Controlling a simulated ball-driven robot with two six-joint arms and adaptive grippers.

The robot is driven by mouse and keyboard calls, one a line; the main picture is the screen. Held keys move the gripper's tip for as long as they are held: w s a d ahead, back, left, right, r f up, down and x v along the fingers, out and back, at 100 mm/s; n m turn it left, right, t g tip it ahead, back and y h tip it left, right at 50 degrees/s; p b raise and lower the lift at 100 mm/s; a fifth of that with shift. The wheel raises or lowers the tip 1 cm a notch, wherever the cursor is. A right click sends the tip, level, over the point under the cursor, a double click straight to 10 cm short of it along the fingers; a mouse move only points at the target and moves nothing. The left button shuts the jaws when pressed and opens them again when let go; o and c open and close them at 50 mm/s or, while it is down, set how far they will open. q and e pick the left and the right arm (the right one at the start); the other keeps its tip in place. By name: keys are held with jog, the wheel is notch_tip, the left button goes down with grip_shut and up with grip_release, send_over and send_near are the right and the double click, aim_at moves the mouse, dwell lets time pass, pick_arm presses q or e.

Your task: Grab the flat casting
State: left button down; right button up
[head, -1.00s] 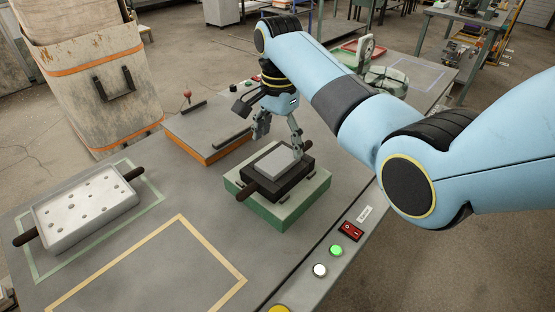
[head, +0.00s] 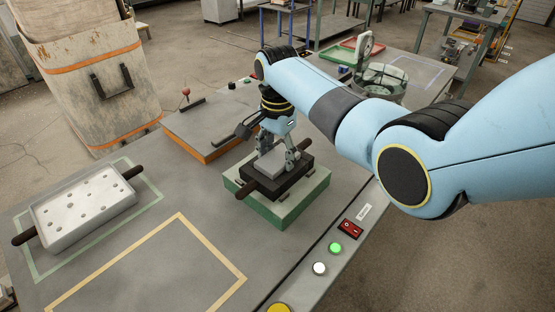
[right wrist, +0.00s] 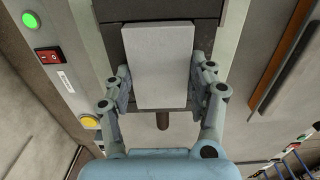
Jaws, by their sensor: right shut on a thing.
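The flat casting (head: 270,163) is a light grey rectangular block lying on a dark mould block (head: 284,182) on a green-edged base (head: 284,220). My right gripper (head: 278,160) is down over it, one finger on either side, shut on it. In the right wrist view the casting (right wrist: 158,65) shows as a pale slab between the two fingers of the right gripper (right wrist: 160,88). It appears still level with the mould block. My left gripper is not in view.
A white tray with holes and dark handles (head: 85,207) sits left inside a green outline. A yellow-outlined area (head: 150,275) in front is empty. An orange-edged plate (head: 205,130) lies behind the mould. Buttons and a red switch (head: 349,229) line the right edge.

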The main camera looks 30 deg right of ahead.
jog(key=c, duration=0.7)
